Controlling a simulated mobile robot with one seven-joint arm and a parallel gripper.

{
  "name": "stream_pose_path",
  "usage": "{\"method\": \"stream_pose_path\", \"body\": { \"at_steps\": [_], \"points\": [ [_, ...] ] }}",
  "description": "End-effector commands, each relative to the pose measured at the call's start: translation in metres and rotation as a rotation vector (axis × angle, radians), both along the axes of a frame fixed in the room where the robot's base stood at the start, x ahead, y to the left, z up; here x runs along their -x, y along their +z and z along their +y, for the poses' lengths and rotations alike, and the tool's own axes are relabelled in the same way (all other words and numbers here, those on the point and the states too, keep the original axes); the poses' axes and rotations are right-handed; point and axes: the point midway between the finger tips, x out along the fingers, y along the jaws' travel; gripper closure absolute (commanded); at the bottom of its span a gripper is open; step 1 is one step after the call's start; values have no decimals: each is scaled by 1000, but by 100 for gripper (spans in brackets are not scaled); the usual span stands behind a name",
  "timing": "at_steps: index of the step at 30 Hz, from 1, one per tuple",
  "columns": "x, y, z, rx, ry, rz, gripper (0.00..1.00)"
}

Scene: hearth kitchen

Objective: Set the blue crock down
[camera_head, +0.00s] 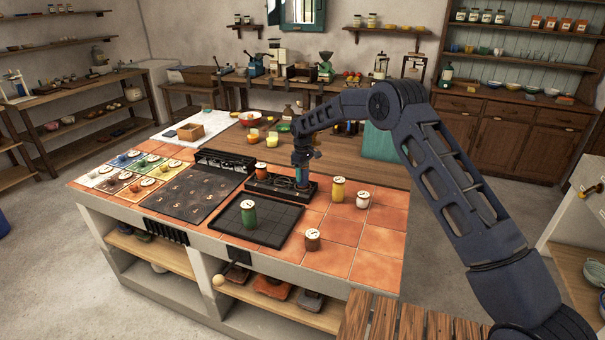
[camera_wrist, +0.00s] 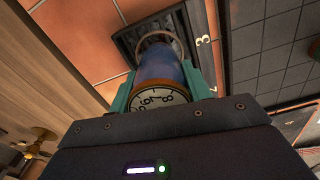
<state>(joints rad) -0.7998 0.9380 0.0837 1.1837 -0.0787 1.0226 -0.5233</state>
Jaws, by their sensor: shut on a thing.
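The blue crock (camera_head: 302,178) is upright between the fingers of my gripper (camera_head: 302,161), over the right end of a black rack (camera_head: 281,190). In the wrist view, the blue crock (camera_wrist: 159,68) has a pale numbered lid, and teal fingers close on both sides of it. A metal ring (camera_wrist: 163,38) on the rack shows just past the crock's base. I cannot tell whether the base touches the rack. An orange jar (camera_head: 261,169) stands at the rack's left end.
A green jar (camera_head: 249,214) stands on a dark gridded tray (camera_head: 272,225) in front. A dark hob panel (camera_head: 192,194) lies to the left.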

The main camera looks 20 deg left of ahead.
Motion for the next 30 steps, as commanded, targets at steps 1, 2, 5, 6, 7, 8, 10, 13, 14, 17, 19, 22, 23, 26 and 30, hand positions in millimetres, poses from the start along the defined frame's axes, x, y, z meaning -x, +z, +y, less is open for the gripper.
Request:
{"method": "stream_pose_path", "body": {
  "at_steps": [1,2,5,6,7,8,10,13,14,17,19,22,23,26,30],
  "points": [
    [0,0,0,0,0,0,86],
    [0,-1,0,0,0,0,86],
    [0,-2,0,0,0,0,46],
    [0,-2,0,0,0,0,38],
    [0,-2,0,0,0,0,32],
    [0,-2,0,0,0,0,30],
    [0,-2,0,0,0,0,30],
    [0,-2,0,0,0,0,30],
    [0,-2,0,0,0,0,30],
    [0,-1,0,0,0,0,30],
    [0,3,0,-1,0,-1,30],
    [-1,15,1,-3,0,-2,30],
    [-1,20,0,-3,0,-2,30],
    [-1,38,0,-3,0,-2,30],
    [-1,66,0,-2,0,-2,30]
  ]
}}
